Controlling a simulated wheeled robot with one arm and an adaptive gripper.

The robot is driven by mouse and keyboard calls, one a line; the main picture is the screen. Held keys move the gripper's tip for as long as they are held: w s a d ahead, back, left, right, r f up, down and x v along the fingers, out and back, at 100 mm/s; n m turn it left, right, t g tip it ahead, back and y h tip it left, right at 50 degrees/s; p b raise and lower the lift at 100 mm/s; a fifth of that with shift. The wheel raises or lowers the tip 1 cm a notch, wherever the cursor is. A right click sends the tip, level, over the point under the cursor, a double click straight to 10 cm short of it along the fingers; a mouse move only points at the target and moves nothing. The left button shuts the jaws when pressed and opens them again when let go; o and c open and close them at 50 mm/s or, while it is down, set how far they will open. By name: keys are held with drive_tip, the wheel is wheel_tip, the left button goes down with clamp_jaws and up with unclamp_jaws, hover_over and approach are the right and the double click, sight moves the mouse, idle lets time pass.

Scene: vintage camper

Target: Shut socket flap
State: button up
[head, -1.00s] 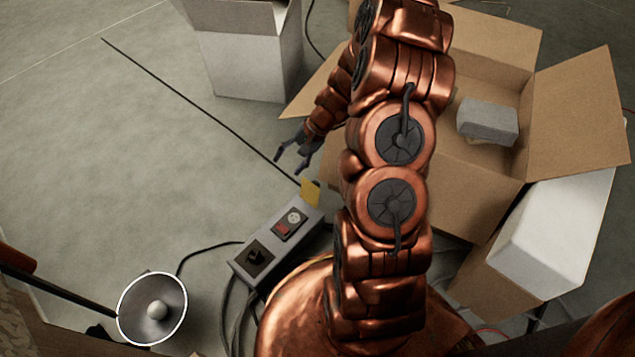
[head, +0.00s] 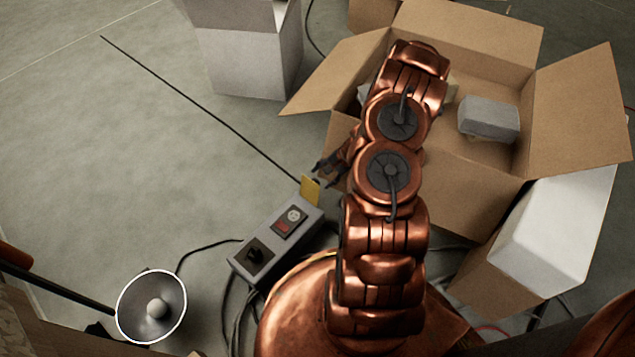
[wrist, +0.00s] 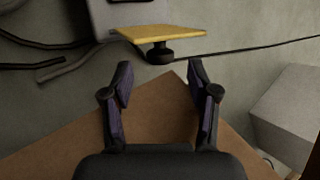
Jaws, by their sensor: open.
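The yellow socket flap (head: 310,189) stands up at the far end of a grey socket box (head: 272,237), so it looks open. In the wrist view the flap (wrist: 160,33) appears nearly edge-on, with a dark round knob (wrist: 160,54) at its near side. My gripper (head: 322,168) is just beyond the flap in the head view, partly hidden by my arm. In the wrist view my gripper (wrist: 160,68) is open and empty, its fingertips spread either side of the knob and apart from it.
An open cardboard box (head: 470,190) with a grey block (head: 489,118) stands to the right. A white box (head: 252,50) is at the back and a lamp (head: 152,306) at lower left.

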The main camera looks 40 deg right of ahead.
sight(318, 181)
drive_tip(key=shift+b+x, duration=0.5)
drive_tip(key=shift+x, duration=1.4)
clamp_jaws()
